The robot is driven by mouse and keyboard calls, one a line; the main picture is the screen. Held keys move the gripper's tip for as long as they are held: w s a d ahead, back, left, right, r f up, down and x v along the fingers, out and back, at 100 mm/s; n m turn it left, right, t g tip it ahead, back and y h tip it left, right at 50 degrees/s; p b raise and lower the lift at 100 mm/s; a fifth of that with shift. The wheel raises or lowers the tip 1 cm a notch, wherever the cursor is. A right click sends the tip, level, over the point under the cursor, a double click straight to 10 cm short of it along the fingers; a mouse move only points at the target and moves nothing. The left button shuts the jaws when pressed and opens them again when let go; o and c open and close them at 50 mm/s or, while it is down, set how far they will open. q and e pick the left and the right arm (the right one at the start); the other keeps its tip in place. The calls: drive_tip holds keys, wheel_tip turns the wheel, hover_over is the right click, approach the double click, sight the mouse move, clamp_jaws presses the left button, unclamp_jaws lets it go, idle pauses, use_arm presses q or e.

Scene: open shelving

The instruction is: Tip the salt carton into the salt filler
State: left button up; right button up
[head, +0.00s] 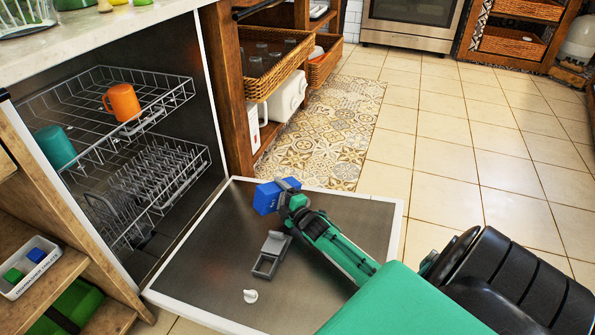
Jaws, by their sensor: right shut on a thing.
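The blue salt carton (267,198) is held in my right gripper (287,188), above the far part of the lowered dishwasher door (345,215). The gripper is shut on the carton's right side and hides part of it. The carton looks slightly tilted. A grey compartment with a raised lid (268,256) is on the door, nearer than the carton. A small white cap-like piece (250,296) is on the door closer to me. I cannot tell which of these, if either, is the salt filler. My left gripper is out of view.
Two wire racks fill the open dishwasher, with an orange mug (122,102) and a teal cup (55,147). A white tray of tablets (31,268) sits on the left shelf. Wicker drawers (268,66) stand behind the door. The tiled floor at right is mostly clear.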

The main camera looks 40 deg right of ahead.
sight(283, 192)
drive_tip(key=shift+r, duration=0.2)
drive_tip(key=r+n+p, duration=0.1)
drive_tip(key=n, duration=0.2)
drive_tip(key=shift+r, duration=0.2)
drive_tip(key=n, duration=0.1)
drive_tip(key=r+n, duration=0.1)
drive_tip(key=shift+n+p, duration=0.35)
drive_tip(key=shift+n, duration=0.05)
drive_tip(key=shift+r+n, duration=0.3)
drive_tip(key=shift+n, duration=0.9)
wheel_tip(283, 192, up, 7)
drive_tip(key=n+p, duration=0.3)
drive_tip(key=n, duration=0.5)
drive_tip(key=shift+r, duration=0.2)
drive_tip(key=shift+r+n, duration=0.3)
drive_tip(key=shift+n, duration=0.3)
